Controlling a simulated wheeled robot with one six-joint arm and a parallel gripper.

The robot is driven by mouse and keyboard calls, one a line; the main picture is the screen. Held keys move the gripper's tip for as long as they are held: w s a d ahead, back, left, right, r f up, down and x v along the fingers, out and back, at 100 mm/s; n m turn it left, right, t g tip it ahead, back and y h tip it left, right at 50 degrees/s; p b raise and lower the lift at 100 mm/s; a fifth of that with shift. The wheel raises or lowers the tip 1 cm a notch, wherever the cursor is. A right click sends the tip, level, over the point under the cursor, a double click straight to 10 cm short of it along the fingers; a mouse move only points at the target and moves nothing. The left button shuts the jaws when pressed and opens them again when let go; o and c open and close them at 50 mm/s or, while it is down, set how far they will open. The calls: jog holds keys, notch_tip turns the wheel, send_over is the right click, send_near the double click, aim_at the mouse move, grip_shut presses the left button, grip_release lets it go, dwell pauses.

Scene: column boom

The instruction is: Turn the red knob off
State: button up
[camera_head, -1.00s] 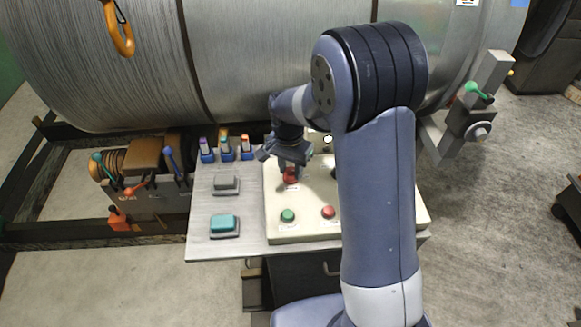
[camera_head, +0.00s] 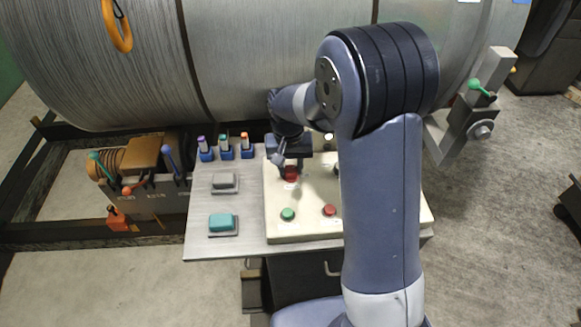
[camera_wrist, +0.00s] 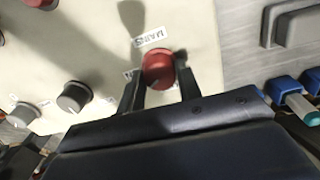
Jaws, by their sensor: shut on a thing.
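The red knob (camera_wrist: 158,70) sits on the cream control panel (camera_wrist: 95,50), below a small printed label in the wrist view. My gripper (camera_wrist: 160,88) has one finger on each side of the knob and is shut on it. In the head view the red knob (camera_head: 290,173) shows just under my gripper (camera_head: 289,163), at the panel's upper left. My arm covers the panel's right part there. The knob's pointer direction is too small to read.
A green button (camera_head: 288,214) and a red button (camera_head: 329,210) sit on the panel's front part. Grey knobs (camera_wrist: 74,96) stand beside the red knob. A grey block (camera_head: 224,182) and a teal block (camera_head: 222,223) lie left of the panel. A large drum (camera_head: 270,60) stands behind.

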aim_at(290, 170)
jog(key=n+b, duration=0.1)
jog(key=n, duration=0.5)
jog(key=shift+n, duration=0.3)
jog(key=n, duration=0.5)
jog(key=shift+b, duration=0.3)
jog(key=shift+n, duration=0.3)
jog(key=o, duration=1)
jog(key=r, duration=1)
jog(key=shift+s+a+r+b, duration=0.1)
jog(key=shift+s+r+b, duration=0.1)
jog(key=shift+r+b, duration=0.15)
notch_tip(290, 170, down, 10)
jog(key=shift+w+f+p, duration=0.15)
jog(key=shift+f+p, duration=0.1)
jog(key=shift+p, duration=0.1)
jog(key=shift+f, duration=0.1)
